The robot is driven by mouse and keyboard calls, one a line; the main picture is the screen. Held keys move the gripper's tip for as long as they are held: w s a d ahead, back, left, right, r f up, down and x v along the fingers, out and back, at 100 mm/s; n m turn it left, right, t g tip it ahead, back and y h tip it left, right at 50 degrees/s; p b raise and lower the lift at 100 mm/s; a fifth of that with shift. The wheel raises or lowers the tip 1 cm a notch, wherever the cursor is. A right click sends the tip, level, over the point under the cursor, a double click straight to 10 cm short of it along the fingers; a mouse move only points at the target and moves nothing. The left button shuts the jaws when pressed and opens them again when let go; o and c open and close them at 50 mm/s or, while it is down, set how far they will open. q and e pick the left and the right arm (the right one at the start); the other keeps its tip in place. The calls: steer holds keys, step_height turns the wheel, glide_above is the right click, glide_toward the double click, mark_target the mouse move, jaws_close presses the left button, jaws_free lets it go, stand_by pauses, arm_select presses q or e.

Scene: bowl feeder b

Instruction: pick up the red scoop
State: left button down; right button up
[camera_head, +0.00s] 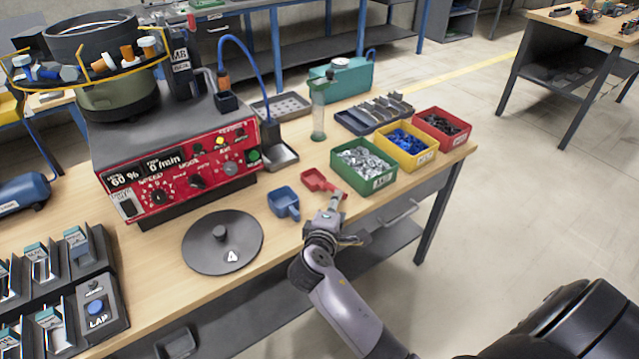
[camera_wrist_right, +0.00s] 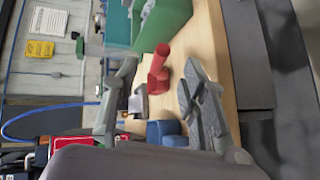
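The red scoop (camera_head: 317,181) lies on the wooden table, left of the green bin. My right gripper (camera_head: 336,203) is just in front of it, at the table's front edge. In the right wrist view the scoop (camera_wrist_right: 161,68) shows ahead, between the two spread fingers, with space on both sides. The right gripper is open and empty. My left gripper is not in view.
A blue scoop (camera_head: 283,203) lies just left of the red one. Green (camera_head: 378,182), yellow (camera_head: 417,158) and red (camera_head: 456,131) bins of parts stand to the right.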

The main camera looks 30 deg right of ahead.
mark_target(326, 186)
steer(key=x, duration=0.3)
steer(key=shift+w+a+f+x, duration=0.1)
steer(key=shift+a+x, duration=0.05)
steer(key=shift+x, duration=0.75)
steer(key=shift+w+a+f+x, duration=0.1)
steer(key=shift+x, duration=0.8)
steer(key=shift+w+a+x, duration=0.1)
steer(key=shift+a+x, duration=0.05)
steer(key=shift+x, duration=0.75)
steer(key=shift+c, duration=0.6)
jaws_close()
steer(key=shift+r, duration=0.1)
